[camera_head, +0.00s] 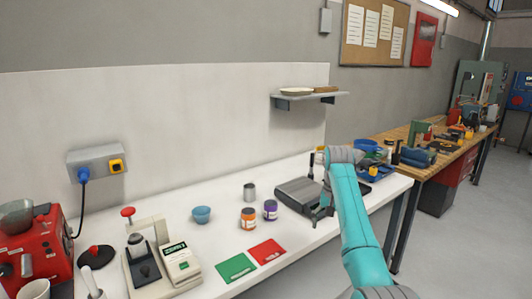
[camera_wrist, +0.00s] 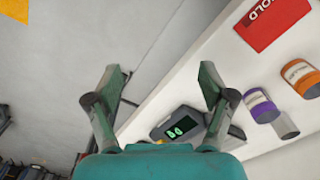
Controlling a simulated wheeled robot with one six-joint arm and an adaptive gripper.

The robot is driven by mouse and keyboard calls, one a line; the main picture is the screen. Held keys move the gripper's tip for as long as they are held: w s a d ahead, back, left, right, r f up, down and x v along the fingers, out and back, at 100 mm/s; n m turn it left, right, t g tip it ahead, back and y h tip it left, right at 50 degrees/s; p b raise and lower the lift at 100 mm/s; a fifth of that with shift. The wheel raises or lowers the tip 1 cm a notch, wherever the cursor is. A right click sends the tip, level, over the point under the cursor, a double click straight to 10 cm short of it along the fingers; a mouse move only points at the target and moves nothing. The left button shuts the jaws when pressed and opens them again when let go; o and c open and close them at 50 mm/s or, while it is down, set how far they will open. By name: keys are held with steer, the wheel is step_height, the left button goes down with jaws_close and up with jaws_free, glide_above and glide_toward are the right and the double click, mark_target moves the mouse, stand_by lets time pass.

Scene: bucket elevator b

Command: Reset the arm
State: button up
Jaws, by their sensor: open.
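My teal arm reaches over the right part of the white bench (camera_head: 225,236). My gripper (camera_head: 322,211) is at the front right corner of a grey scale-like device (camera_head: 296,194), above the bench's front edge. In the wrist view my gripper (camera_wrist: 160,75) has its two fingers spread wide with nothing between them. The device (camera_wrist: 178,127), with a lit green display, shows below and between the fingers. I cannot tell the exact height of the fingers above the bench.
Green (camera_head: 236,268) and red (camera_head: 266,251) cards lie in front. A shelf (camera_head: 308,97) juts above. Floor (camera_head: 450,245) is clear at right.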

steer(key=s+f+t, duration=0.2)
steer(key=s+f, duration=0.1)
steer(key=f, duration=1.1)
steer(key=s+f+t, duration=0.1)
steer(key=s+f, duration=0.2)
steer(key=f, duration=1)
steer(key=s+a+f+n+t, duration=0.1)
steer(key=s+f+t, duration=0.1)
steer(key=s+f, duration=0.75)
steer(key=s+f+n+t, duration=0.1)
steer(key=s+f+t, duration=0.1)
steer(key=s+f, duration=0.75)
steer(key=s+r+t, duration=0.2)
steer(key=s+r, duration=0.2)
steer(key=s, duration=0.9)
steer(key=s+r+t, duration=0.2)
steer(key=s+r, duration=0.3)
steer(key=s, duration=0.8)
steer(key=s+r+t, duration=0.1)
steer(key=s+r, duration=0.7)
steer(key=r, duration=0.3)
steer(key=s+r+n+t, duration=0.1)
steer(key=s+r+t, duration=0.1)
steer(key=s+r, duration=0.6)
step_height(320, 180, up, 4)
steer(key=shift+s+a+f+n+t, duration=0.15)
steer(key=shift+s+a+n+t, duration=0.1)
steer(key=shift+s+n+t, duration=0.05)
